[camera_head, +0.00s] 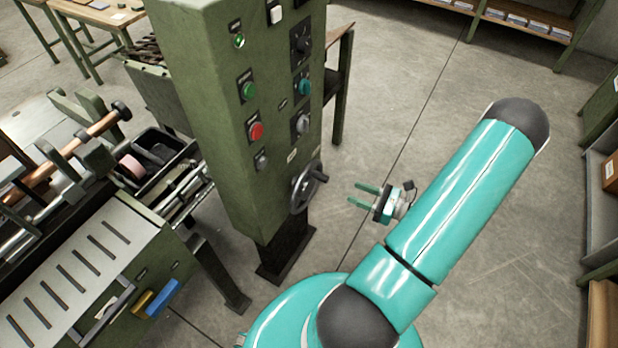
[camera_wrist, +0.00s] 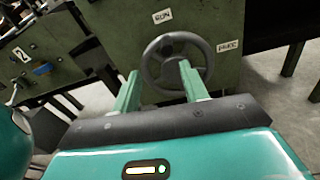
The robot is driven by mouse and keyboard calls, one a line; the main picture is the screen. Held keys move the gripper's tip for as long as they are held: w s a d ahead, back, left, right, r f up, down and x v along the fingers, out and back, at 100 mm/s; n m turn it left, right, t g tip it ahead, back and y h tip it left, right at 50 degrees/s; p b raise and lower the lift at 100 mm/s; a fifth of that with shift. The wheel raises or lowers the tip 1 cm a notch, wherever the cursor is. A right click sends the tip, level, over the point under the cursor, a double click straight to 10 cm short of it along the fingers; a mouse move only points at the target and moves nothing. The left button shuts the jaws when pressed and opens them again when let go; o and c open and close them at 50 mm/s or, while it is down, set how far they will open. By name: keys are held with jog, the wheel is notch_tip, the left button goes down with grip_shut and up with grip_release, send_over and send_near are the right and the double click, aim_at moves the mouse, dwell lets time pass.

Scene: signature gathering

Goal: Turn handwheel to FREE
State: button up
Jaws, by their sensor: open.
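The handwheel (camera_head: 307,187) is dark grey and sits low on the right face of the green control column (camera_head: 215,120). In the wrist view the handwheel (camera_wrist: 173,67) shows face-on, with spokes and a round hub. One white label (camera_wrist: 162,16) is above it and another (camera_wrist: 228,46), which seems to read FREE, is to its right. My gripper (camera_head: 360,194) is open and empty, to the right of the handwheel and apart from it in the head view. In the wrist view my gripper (camera_wrist: 160,84) has its green fingers pointing at the wheel's lower part.
The column also carries a green button (camera_head: 248,91), a red button (camera_head: 256,131) and several knobs. A machine with a slotted metal plate (camera_head: 80,270) stands at the left. Shelving stands along the right edge. The floor (camera_head: 400,90) behind my arm is clear.

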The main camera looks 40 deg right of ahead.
aim_at(321, 177)
jog(key=shift+m+t+h, duration=0.5)
jog(key=shift+m, duration=0.1)
jog(key=x, duration=0.4)
jog(key=f+x, duration=0.1)
jog(key=x, duration=0.8)
jog(key=shift+w+d+f, duration=0.1)
jog(key=shift+d+f, duration=0.05)
jog(key=shift+f, duration=0.05)
grip_shut()
